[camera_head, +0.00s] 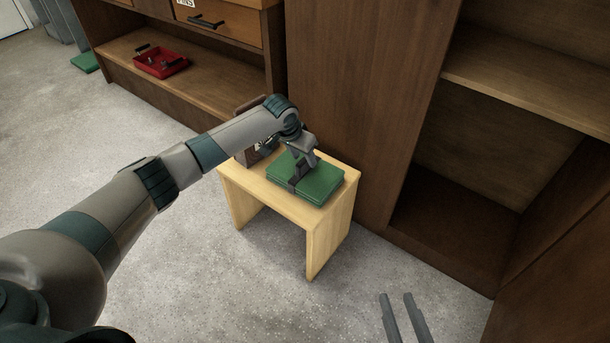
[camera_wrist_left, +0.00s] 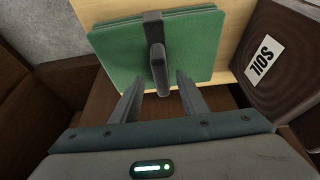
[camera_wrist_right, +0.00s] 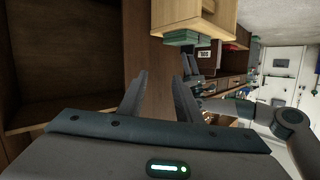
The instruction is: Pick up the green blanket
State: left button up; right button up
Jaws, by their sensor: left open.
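The green blanket (camera_head: 318,183) lies folded in a flat stack on a small light-wood table (camera_head: 313,226). A dark strap or handle (camera_wrist_left: 155,45) crosses its middle and stands up from it. My left gripper (camera_head: 298,178) points down over the blanket. In the left wrist view its open fingers (camera_wrist_left: 158,95) stand either side of the line of the handle, near its end, with a gap between them. Contact cannot be told. My right gripper (camera_head: 403,317) is open and empty, low at the front. The blanket also shows small in the right wrist view (camera_wrist_right: 187,37).
A brown box marked SOIL (camera_wrist_left: 262,62) stands beside the blanket. A tall brown cabinet (camera_head: 355,90) rises right behind the table, with open shelves (camera_head: 490,140) at right. A red tray (camera_head: 161,64) sits on a low shelf at left. The floor in front is clear.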

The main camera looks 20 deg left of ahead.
aim_at(304, 159)
pick_arm(q)
jog(key=shift+b+x, duration=0.4)
jog(key=shift+x, duration=1.35)
jog(key=shift+a, duration=0.1)
pick_arm(e)
jog(key=r, duration=0.1)
jog(key=r+t, duration=0.1)
jog(key=a+r+t, duration=0.1)
jog(key=r, duration=0.1)
jog(key=shift+w+y, duration=0.2)
jog(key=shift+y, duration=0.1)
pick_arm(q)
grip_shut()
jog(key=shift+r, duration=0.1)
